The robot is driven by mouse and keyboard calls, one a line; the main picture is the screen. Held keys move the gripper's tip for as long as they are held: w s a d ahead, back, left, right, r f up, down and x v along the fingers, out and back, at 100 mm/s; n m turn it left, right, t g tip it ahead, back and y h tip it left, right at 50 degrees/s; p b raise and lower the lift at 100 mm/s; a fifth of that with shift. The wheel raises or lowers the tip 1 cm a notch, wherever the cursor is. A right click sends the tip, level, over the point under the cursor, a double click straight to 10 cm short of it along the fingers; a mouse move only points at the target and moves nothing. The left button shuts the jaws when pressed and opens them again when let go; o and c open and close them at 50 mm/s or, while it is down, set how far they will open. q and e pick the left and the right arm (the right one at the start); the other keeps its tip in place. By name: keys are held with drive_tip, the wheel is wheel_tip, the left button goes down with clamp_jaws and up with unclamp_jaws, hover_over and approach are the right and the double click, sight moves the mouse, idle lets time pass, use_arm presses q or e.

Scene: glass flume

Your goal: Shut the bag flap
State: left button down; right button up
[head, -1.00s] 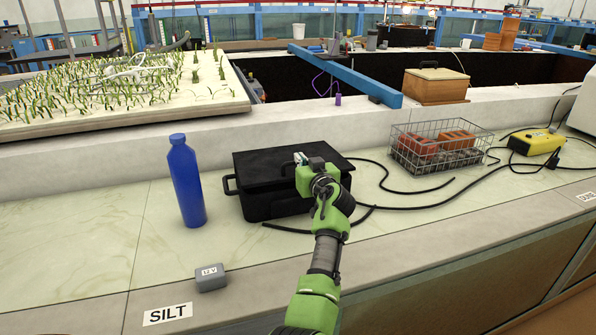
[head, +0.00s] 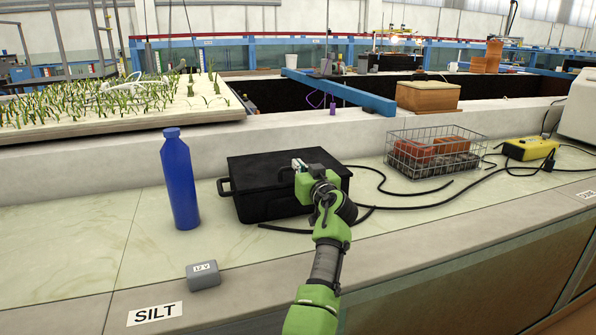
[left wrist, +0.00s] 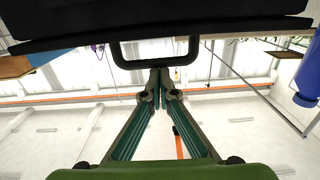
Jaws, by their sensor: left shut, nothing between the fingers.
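The black bag (head: 250,205) stands on the pale bench, a boxy shape with a loop handle on its left side. Its flap (head: 268,166) lies nearly flat across the top; I cannot tell whether a small gap is left under it. My left gripper (head: 299,165) is shut and empty at the bag's right front, and hides that part of the bag. In the left wrist view the closed fingertips (left wrist: 160,88) are close to a black handle loop (left wrist: 155,64), with the dark bag (left wrist: 150,22) beyond. I cannot tell whether they touch. My right gripper is out of view.
A blue bottle (head: 180,185) stands left of the bag. A grey 12 V block (head: 203,276) sits near the front edge. Black cables (head: 400,207) run right, past a wire basket (head: 436,153) towards a yellow box (head: 530,149). Bench left of the bottle is clear.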

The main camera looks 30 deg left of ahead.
use_arm(q)
drive_tip(key=shift+d+f, duration=0.1)
drive_tip(key=shift+f, duration=0.25)
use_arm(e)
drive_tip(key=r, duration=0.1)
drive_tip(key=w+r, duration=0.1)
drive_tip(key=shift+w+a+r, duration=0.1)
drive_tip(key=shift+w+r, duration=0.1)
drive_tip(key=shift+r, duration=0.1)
use_arm(q)
drive_tip(key=shift+f, duration=0.1)
drive_tip(key=shift+s, duration=0.1)
